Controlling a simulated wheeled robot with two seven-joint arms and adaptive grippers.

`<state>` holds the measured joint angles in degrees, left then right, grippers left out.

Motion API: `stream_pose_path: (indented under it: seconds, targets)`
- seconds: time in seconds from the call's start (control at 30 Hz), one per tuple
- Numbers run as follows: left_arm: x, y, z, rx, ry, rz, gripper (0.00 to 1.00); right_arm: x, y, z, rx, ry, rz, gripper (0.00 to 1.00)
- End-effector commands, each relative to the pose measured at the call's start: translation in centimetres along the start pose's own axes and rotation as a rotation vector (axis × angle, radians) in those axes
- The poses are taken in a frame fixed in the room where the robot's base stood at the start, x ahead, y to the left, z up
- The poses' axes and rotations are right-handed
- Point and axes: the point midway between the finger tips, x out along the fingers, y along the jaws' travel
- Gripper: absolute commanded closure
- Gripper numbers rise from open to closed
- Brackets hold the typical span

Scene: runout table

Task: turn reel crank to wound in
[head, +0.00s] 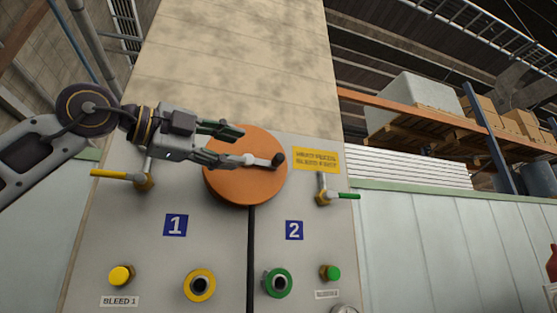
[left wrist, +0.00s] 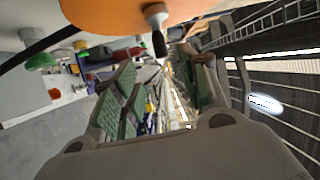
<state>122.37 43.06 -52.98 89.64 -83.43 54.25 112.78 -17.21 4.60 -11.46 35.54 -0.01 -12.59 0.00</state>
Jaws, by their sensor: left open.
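The reel (head: 236,186) is an orange disc on the upper part of a grey panel. Its crank (head: 262,161) is a short pale arm that runs from the hub to the right and ends in a black knob (head: 279,159). My left gripper (head: 240,145) is open in front of the reel's left part, its fingers pointing right toward the knob and covering some of the disc. In the left wrist view the orange reel (left wrist: 110,15) is at the top, and the black knob (left wrist: 159,44) hangs beyond the open fingers (left wrist: 165,78), with nothing between them. My right gripper is not in view.
On the grey panel (head: 225,265) are a yellow-handled valve (head: 112,174) at left, a green-handled valve (head: 345,196) at right, and yellow and green ports (head: 199,285) below. A yellow label (head: 316,159) is right of the reel. A shelf with boxes stands behind at right.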

Motion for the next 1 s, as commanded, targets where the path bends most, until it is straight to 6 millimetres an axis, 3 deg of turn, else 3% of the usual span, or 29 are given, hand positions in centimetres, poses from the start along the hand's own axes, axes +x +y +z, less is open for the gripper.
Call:
stream_pose_path:
  seconds: [1.0]
  targets:
    - [11.1,-0.2,0.0,-0.001,0.001,0.002,0.56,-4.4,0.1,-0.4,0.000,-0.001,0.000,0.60]
